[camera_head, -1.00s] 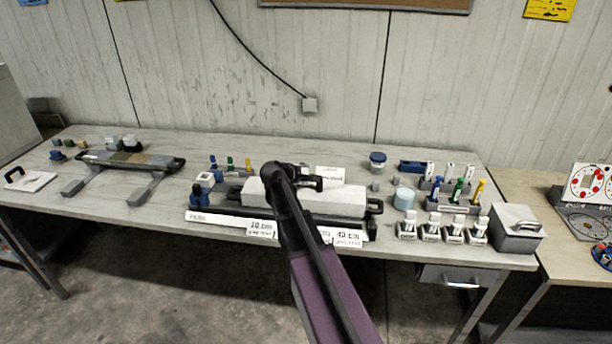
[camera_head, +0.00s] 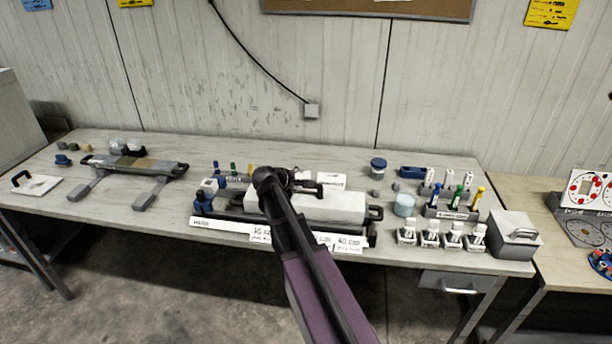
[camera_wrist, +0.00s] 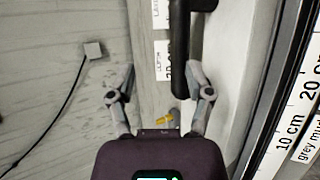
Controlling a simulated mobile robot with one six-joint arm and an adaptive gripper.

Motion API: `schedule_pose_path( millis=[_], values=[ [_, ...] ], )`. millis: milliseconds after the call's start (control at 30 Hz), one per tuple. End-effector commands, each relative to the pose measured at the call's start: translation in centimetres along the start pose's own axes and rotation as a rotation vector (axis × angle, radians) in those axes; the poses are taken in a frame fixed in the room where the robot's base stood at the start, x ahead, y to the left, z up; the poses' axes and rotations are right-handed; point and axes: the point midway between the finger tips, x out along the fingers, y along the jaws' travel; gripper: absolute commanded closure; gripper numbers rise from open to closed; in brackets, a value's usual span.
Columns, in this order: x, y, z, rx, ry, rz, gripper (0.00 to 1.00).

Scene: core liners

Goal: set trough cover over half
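The trough cover (camera_head: 335,207) is a long white block-like lid with a black handle on top. It sits over the dark trough in the middle of the bench, and a black end handle (camera_head: 375,213) of the trough shows at its right. In the wrist view the cover (camera_wrist: 237,60) is a pale strip, with its black handle (camera_wrist: 180,50) near the right finger. My gripper (camera_wrist: 160,75) is open, with its fingers wide apart and nothing clamped. In the head view my gripper (camera_head: 288,180) is at the cover's left part; my arm hides part of the cover and trough.
A labelled scale strip (camera_head: 222,224) runs along the trough's front. A second core tray on legs (camera_head: 135,163) and a white plate with a black handle (camera_head: 36,185) are at the left. Bottles (camera_head: 430,235), a blue-lidded jar (camera_head: 378,167) and a grey box (camera_head: 515,235) crowd the right.

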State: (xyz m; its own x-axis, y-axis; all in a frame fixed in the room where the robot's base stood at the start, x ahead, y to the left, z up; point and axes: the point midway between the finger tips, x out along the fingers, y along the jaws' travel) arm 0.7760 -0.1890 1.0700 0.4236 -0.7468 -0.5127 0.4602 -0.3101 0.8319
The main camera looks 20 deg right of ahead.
Motion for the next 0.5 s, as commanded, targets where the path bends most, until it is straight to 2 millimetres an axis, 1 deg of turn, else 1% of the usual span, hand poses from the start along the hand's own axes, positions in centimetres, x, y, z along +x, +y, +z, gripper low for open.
schedule_pose_path(
  millis=[33, 200, 400, 500],
  values=[
    [-1.2, 0.3, 0.2, -0.001, 0.001, 0.000, 0.34],
    [-3.8, 0.2, 0.2, 0.000, 0.001, 0.000, 0.34],
    [-6.1, 0.2, 0.1, 0.000, 0.001, 0.000, 0.34],
    [-6.7, 0.1, 0.1, 0.001, 0.000, 0.000, 0.34]
  ],
)
